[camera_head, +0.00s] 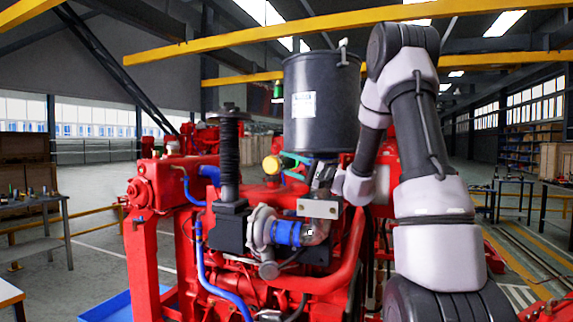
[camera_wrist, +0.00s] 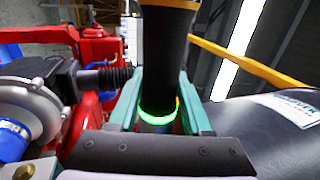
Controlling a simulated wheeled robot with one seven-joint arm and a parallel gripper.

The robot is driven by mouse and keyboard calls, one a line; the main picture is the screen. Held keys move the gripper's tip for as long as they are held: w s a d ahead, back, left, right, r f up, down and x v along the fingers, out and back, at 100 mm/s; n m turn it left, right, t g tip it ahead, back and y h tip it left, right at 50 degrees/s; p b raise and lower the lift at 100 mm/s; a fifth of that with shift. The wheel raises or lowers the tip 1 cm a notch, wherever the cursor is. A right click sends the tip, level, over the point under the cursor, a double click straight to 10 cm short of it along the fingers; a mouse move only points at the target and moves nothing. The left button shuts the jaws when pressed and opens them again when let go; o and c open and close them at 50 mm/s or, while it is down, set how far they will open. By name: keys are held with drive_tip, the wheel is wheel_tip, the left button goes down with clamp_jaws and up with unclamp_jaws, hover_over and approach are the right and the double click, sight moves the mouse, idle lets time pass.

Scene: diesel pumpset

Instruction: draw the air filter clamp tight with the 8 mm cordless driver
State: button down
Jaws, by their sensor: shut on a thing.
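My gripper (camera_wrist: 160,112) is shut on the cordless driver (camera_wrist: 166,55), a dark cylinder with an orange end and a lit green ring between the teal fingers. In the head view my gripper (camera_head: 296,160) is just below the air filter (camera_head: 322,105), a black canister with a white label. The driver's yellow-orange end (camera_head: 271,165) points left there. The air filter also fills the right of the wrist view (camera_wrist: 262,125). The driver's bit tip is hidden in both views. I cannot make out the air filter clamp or whether the driver touches it.
The red engine (camera_head: 330,285) fills the middle, with a turbocharger (camera_head: 262,228), a blue hose (camera_head: 286,233) and an upright black bellows pipe (camera_head: 229,155) left of my gripper. A workbench (camera_head: 45,243) stands far left. Open floor lies beyond.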

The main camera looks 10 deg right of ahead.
sight(286, 166)
drive_tip(key=shift+s+a, duration=0.8)
drive_tip(key=shift+s, duration=0.25)
drive_tip(key=shift+s+a, duration=0.75)
drive_tip(key=shift+s, duration=0.3)
